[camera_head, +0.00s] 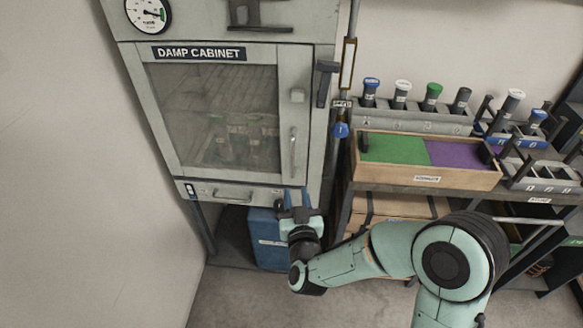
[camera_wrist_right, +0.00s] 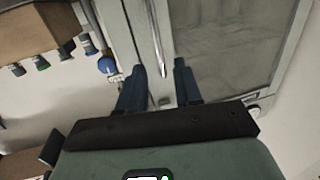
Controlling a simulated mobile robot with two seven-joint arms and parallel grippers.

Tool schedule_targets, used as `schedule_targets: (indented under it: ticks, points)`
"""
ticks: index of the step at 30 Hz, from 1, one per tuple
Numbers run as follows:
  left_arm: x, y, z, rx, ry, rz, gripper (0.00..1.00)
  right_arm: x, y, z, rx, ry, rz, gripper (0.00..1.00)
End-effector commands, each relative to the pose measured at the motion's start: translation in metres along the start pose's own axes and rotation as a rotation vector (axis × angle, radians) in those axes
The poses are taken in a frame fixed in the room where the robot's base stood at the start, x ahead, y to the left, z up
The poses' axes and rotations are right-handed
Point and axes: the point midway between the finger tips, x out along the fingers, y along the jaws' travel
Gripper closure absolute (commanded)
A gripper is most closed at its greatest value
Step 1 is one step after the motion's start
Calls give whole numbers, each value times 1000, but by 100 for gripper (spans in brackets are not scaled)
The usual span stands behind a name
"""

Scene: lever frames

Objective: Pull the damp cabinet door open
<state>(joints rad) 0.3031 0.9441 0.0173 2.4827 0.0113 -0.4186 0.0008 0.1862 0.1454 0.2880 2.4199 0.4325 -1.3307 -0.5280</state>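The damp cabinet (camera_head: 120,70) stands at the left in the head view, under a "DAMP CABINET" label. Its glazed door (camera_head: 165,150) looks closed, flush with the frame. A slim vertical bar handle (camera_head: 292,152) is on the door's right side. My right gripper (camera_head: 296,196) is just below the handle, at the door's lower right corner, fingers pointing toward the cabinet. In the right wrist view its two dark blue fingers (camera_wrist_right: 160,74) are apart, with the end of the bar handle (camera_wrist_right: 154,35) appearing between them; I cannot tell whether they touch it. My left gripper is not in view.
A blue box (camera_head: 268,240) stands under the cabinet. A wall is close on the left. The floor (camera_head: 240,300) in front is bare.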

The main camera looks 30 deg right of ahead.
Motion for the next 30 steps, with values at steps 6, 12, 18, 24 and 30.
schedule_targets:
  ticks: [6,12,18,24,30]
  points:
    - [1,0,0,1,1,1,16,12,4,-15,-4,43,24,66]
    - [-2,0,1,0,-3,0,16,51,5,-16,-2,42,24,66]
    - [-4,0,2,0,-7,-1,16,93,5,-17,-1,41,21,66]
    - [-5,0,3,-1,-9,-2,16,121,5,-18,-2,40,20,66]
    - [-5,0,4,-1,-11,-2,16,132,6,-18,-2,40,19,66]
